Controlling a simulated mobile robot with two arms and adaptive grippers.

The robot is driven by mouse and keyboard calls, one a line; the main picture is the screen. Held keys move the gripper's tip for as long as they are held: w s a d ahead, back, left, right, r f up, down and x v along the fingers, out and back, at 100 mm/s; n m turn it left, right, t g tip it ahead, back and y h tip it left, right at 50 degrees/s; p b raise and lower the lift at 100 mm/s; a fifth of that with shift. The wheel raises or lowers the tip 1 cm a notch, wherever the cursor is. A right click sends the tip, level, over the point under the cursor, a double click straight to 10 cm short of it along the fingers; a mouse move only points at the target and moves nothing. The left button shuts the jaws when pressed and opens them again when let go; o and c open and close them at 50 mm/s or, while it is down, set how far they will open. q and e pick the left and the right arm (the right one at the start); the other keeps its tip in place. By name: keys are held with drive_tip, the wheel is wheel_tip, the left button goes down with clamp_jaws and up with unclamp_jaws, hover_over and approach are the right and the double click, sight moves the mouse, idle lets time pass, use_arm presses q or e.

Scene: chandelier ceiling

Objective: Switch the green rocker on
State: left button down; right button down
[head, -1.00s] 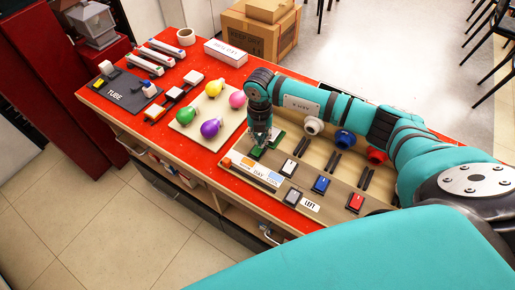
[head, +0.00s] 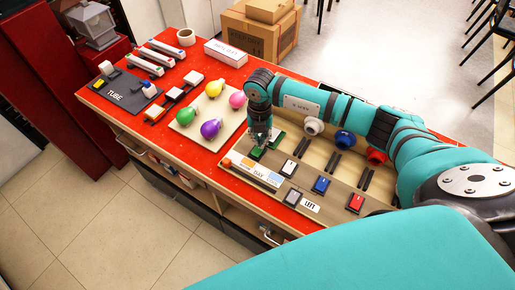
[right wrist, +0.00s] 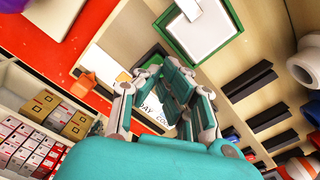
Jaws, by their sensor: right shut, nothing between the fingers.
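The green rocker has a white face in a green frame. It shows in the right wrist view (right wrist: 203,30) at the top centre and, partly hidden by my gripper, in the head view (head: 278,135) on the tan board (head: 240,166). My right gripper (head: 260,146) points down over the rocker's near side, shut and empty. In the right wrist view its fingers (right wrist: 178,82) show just below the rocker's frame. I cannot tell whether they touch it. My left gripper is not in view.
A strip marked DAY (head: 256,171) lies at the front. Coloured bulbs (head: 211,128) stand to the left.

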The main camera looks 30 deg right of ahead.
drive_tip(key=shift+f+b, duration=1)
drive_tip(key=shift+f, duration=0.25)
idle(0.4)
drive_tip(key=shift+r, duration=0.1)
drive_tip(key=shift+r+p, duration=2.6)
drive_tip(key=shift+r, duration=0.9)
